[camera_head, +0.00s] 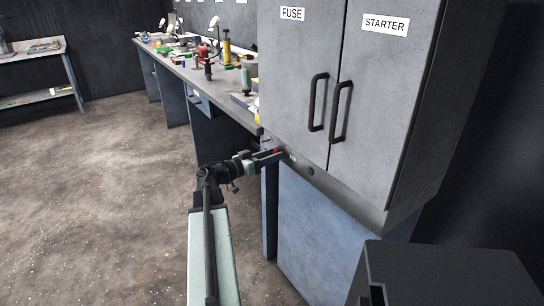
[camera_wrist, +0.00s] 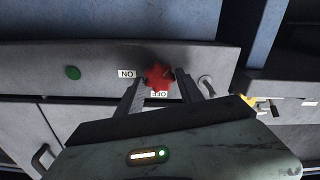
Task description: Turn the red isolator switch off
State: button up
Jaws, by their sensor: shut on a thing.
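The red isolator switch (camera_wrist: 159,77) is a star-shaped red knob on the grey panel strip below the cabinet doors. In the wrist view an ON label (camera_wrist: 126,74) lies to its left and an OFF label (camera_wrist: 160,94) lies just below it; both read upside down. My gripper (camera_wrist: 160,82) has one finger on each side of the knob and is shut on it. In the head view my gripper (camera_head: 276,153) reaches the lower left of the cabinet, and only a little red (camera_head: 276,151) of the switch shows between the fingers.
A green button (camera_head: 311,171) sits right of the switch in the head view. A grey cabinet (camera_head: 300,70) marked FUSE and STARTER, with two black handles, rises above. A cluttered workbench (camera_head: 222,101) runs behind on the left. The floor at left is clear.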

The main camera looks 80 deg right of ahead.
jog(key=shift+w+n, duration=0.1)
jog(key=shift+n, duration=3.6)
jog(key=o, duration=1.4)
jog(key=v, duration=0.7)
jog(key=shift+w+a, duration=0.2)
jog(key=shift+w, duration=0.1)
